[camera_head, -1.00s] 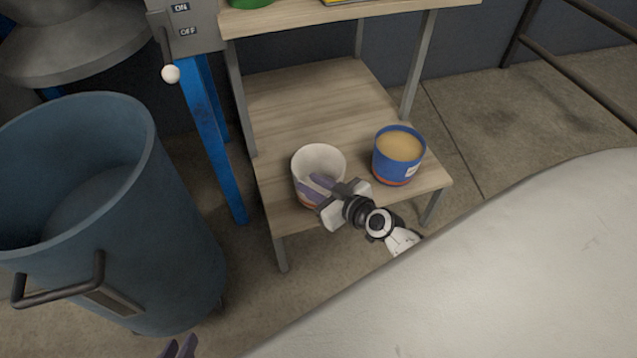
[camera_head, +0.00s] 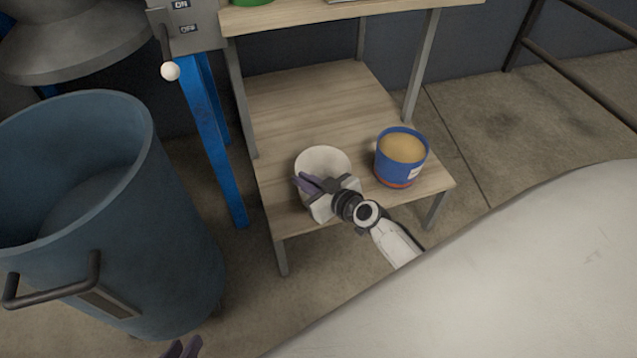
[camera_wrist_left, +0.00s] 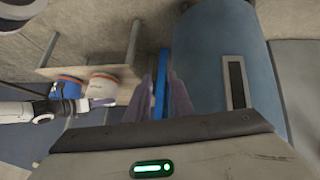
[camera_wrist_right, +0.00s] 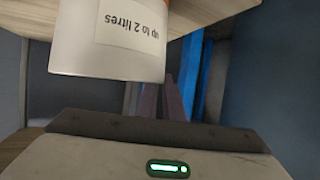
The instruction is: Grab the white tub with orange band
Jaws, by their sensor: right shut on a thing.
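The white tub with orange band (camera_head: 323,160) stands upright at the front of the low wooden shelf. It shows in the left wrist view (camera_wrist_left: 103,88), and its label "up to 2 litres" fills the top of the right wrist view (camera_wrist_right: 110,45). My right gripper (camera_head: 308,184) is shut on the tub; its fingers cross the tub's left side and hide part of it. Exactly how the fingers sit on the wall is hard to tell. My left gripper (camera_head: 182,348) is low at the frame's bottom edge, empty, with a gap between its fingers in the left wrist view (camera_wrist_left: 160,90).
A blue tub (camera_head: 393,168) with tan contents stands close to the right on the shelf (camera_head: 300,100). A large blue bin (camera_head: 130,230) is at the left, beside a blue post (camera_head: 212,140). An upper shelf (camera_head: 300,18) hangs over the back.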

